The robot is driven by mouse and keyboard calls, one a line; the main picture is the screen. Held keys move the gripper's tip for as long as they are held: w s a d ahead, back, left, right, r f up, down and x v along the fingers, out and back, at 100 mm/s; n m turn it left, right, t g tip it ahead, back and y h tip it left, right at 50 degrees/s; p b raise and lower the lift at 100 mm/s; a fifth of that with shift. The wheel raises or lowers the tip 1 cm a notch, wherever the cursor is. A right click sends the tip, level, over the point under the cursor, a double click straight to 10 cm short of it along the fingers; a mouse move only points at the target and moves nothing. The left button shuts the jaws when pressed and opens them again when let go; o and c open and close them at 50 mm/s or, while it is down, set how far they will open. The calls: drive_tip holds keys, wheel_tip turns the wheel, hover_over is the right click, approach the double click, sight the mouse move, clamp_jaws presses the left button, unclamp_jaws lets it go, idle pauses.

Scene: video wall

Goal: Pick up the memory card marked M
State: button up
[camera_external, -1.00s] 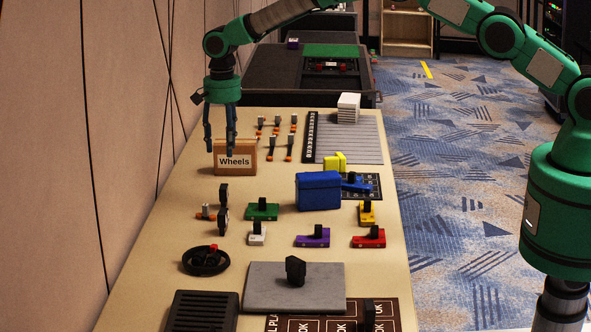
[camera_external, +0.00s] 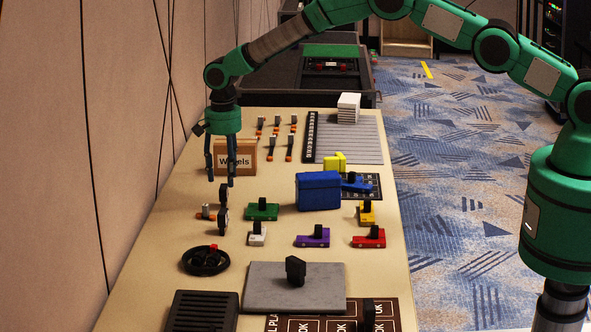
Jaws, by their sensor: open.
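My gripper (camera_external: 220,182) is open and points down over the left side of the table, with nothing between its fingers. It hangs in front of the cardboard box marked Wheels (camera_external: 246,160) in the picture, just above the black upright wheel pieces (camera_external: 223,194). I cannot make out a memory card marked M. A stack of white blocks or cards (camera_external: 348,107) stands at the far end of the grey ribbed board (camera_external: 352,145), but no mark on it is readable.
A blue box (camera_external: 318,190) stands mid-table. Small green (camera_external: 262,211), purple (camera_external: 313,240) and red (camera_external: 369,240) pieces with black knobs stand nearby. A grey plate (camera_external: 295,288) and a black steering wheel (camera_external: 206,260) lie nearer.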

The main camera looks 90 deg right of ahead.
sight(226, 187)
drive_tip(key=shift+s+f+b, duration=0.1)
drive_tip(key=shift+f+b, duration=0.35)
drive_tip(key=shift+f, duration=2.15)
drive_tip(key=c, duration=1.1)
